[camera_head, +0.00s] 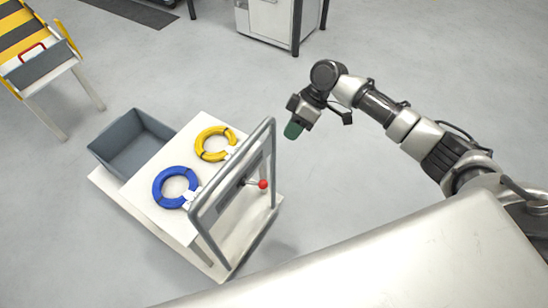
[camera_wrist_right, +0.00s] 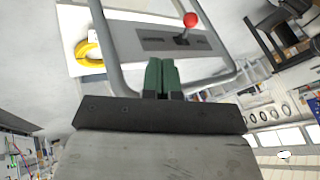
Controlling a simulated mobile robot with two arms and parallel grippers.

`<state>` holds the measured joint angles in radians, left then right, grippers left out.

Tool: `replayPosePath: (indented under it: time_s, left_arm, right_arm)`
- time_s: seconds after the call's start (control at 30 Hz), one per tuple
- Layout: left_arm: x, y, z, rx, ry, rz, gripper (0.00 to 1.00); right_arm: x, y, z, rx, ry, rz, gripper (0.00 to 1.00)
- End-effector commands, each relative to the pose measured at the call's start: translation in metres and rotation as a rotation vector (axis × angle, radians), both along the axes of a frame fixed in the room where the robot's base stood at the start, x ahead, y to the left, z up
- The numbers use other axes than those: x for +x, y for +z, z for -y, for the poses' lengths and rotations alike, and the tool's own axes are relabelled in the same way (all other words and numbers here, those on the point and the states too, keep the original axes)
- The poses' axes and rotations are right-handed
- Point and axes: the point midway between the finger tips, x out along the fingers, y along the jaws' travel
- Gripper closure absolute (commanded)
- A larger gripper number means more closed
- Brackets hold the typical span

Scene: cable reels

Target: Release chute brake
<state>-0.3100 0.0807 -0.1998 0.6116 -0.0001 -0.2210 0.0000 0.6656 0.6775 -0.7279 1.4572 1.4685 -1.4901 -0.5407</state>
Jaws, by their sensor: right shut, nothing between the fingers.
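A striped yellow-and-black chute (camera_head: 18,38) stands at the upper left on a light table, with a red handle (camera_head: 32,46) above a dark grey panel (camera_head: 38,66). A lever with a red ball knob (camera_head: 263,184) sticks out of a grey plate on the cart's upright frame; the knob also shows in the right wrist view (camera_wrist_right: 190,19). Whether the handle or the lever is the brake, I cannot tell. My right gripper (camera_head: 293,131), with green fingers, is shut and empty, above and apart from the lever; its fingers (camera_wrist_right: 162,76) point toward the plate. My left gripper is not in view.
The white cart (camera_head: 150,205) carries a blue cable coil (camera_head: 159,193), a yellow coil (camera_head: 203,144) and a grey bin (camera_head: 103,152). Its tubular frame (camera_head: 232,205) stands on the side facing me. A pale surface (camera_head: 400,260) fills the lower right.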

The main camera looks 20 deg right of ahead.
Motion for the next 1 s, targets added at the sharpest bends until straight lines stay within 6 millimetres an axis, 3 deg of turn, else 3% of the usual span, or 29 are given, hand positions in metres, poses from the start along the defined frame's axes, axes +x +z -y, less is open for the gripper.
replayPosePath:
  time_s: [0.3,0.53,0.7,1.0]
  left_arm:
    - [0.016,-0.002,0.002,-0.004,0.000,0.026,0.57]
    - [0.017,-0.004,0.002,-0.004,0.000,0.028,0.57]
    - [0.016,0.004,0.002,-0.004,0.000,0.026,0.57]
    - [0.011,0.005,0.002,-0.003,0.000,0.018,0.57]
  right_arm:
    - [-0.007,-0.046,-0.029,0.001,0.000,-0.004,1.00]
    - [-0.013,-0.086,-0.055,-0.001,0.000,-0.003,1.00]
    - [-0.034,-0.086,-0.069,0.000,0.000,-0.002,1.00]
    - [-0.043,-0.090,-0.077,-0.001,-0.003,-0.001,1.00]
